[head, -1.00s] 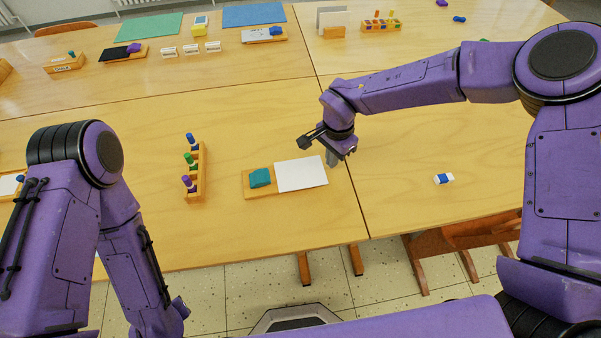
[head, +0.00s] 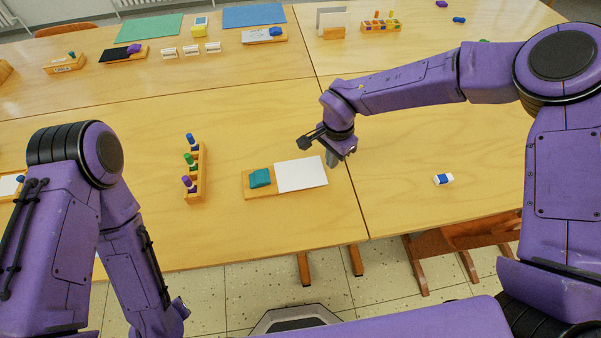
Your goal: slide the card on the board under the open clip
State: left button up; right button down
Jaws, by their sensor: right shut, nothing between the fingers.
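A white card (head: 301,175) lies on the right part of a small wooden board (head: 250,190) on the near table. A teal clip (head: 260,178) sits on the board's left part, and the card's left edge is close beside it. I cannot tell from here whether the card's edge is under the clip. My right gripper (head: 332,160) is shut and empty, pointing down at the card's right edge. Whether it touches the card is too small to tell. My left arm hangs low at the left, and its gripper does not show clearly.
A wooden rack (head: 196,172) with several coloured markers stands left of the board. More boards, a green mat (head: 149,28) and a blue mat (head: 254,15) are at the back. The table around the board is clear.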

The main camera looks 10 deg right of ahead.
aim_at(320, 170)
jog(key=shift+f+b, duration=0.65)
jog(key=shift+f, duration=0.95)
dwell(0.5)
jog(key=shift+r+p, duration=0.6)
jog(key=shift+p, duration=0.25)
jog(key=shift+s+a, duration=0.1)
jog(key=shift+a, duration=1.55)
dwell(1.4)
jog(key=shift+d, duration=0.1)
jog(key=shift+d+p, duration=0.65)
jog(key=shift+p, duration=0.05)
notch_tip(320, 170, up, 7)
jog(key=p, duration=0.7)
